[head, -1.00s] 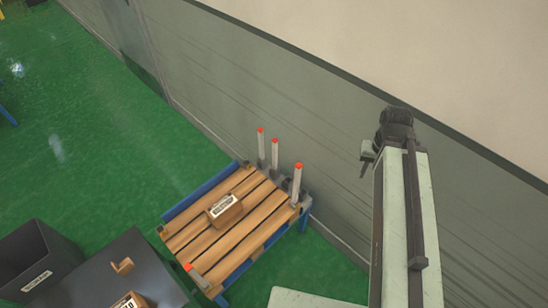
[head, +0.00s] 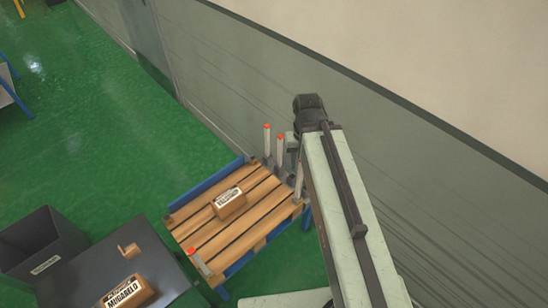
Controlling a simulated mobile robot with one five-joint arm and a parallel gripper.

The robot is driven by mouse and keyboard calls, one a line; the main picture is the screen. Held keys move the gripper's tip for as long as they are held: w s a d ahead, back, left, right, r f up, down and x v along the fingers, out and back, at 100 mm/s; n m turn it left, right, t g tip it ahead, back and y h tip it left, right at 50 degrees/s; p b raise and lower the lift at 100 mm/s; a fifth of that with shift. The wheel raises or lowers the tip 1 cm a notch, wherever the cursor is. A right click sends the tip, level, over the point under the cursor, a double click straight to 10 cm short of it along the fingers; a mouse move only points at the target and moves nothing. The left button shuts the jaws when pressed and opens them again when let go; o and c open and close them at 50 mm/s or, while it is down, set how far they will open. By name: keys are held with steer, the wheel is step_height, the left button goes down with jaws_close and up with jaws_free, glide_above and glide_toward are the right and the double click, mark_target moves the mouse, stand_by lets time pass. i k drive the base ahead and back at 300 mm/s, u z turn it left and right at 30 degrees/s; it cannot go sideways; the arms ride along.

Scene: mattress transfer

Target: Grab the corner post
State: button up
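White corner posts with orange-red tips stand at the wooden pallet (head: 235,226). A front post (head: 199,263) leans at the near corner. My gripper (head: 291,146) is at the end of my pale arm, in line with the top of the right post. I cannot tell whether it touches it, or whether its fingers are open.
A cardboard box (head: 229,203) lies on the pallet. A dark table (head: 120,262) at the lower left holds another box (head: 127,291) and a small wooden piece (head: 129,250). A dark bin (head: 38,241) stands left of it.

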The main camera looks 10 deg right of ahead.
mark_target(280, 138)
steer(key=u, duration=0.05)
steer(key=i, duration=0.8)
steer(key=u, duration=2.7)
